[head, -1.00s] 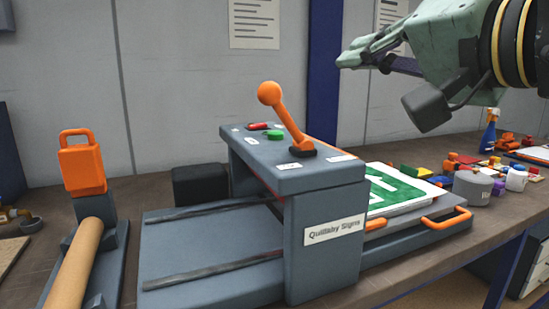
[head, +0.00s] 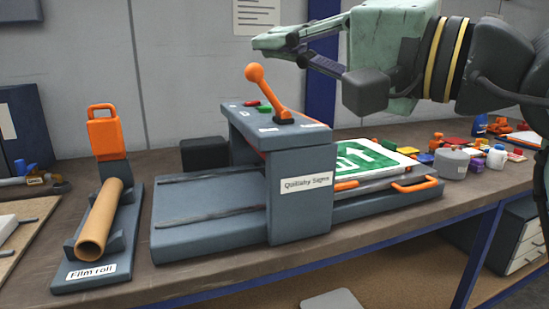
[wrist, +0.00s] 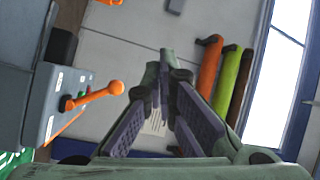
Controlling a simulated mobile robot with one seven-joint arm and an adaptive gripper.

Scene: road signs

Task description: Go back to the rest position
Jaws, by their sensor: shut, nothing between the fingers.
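My gripper (head: 283,52) is raised in the air above the bench, over the grey sign press (head: 300,195) labelled "Quillaby Signs". Its fingers are shut with nothing between them. In the wrist view my gripper (wrist: 160,65) points at the grey wall, and the fingertips meet. The press has an orange lever (head: 268,92) standing tilted to the left, with its ball end up; the lever also shows in the wrist view (wrist: 95,95). A green and white sign (head: 360,155) lies on the tray at the right side of the press.
A film roll (head: 100,220) lies in a holder at the left, with an orange-handled part (head: 106,138) behind it. Colored pieces (head: 440,145), a grey tub (head: 451,163) and a white jar (head: 496,157) stand at the right. The wrist view shows colored rolls (wrist: 228,75) by the wall.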

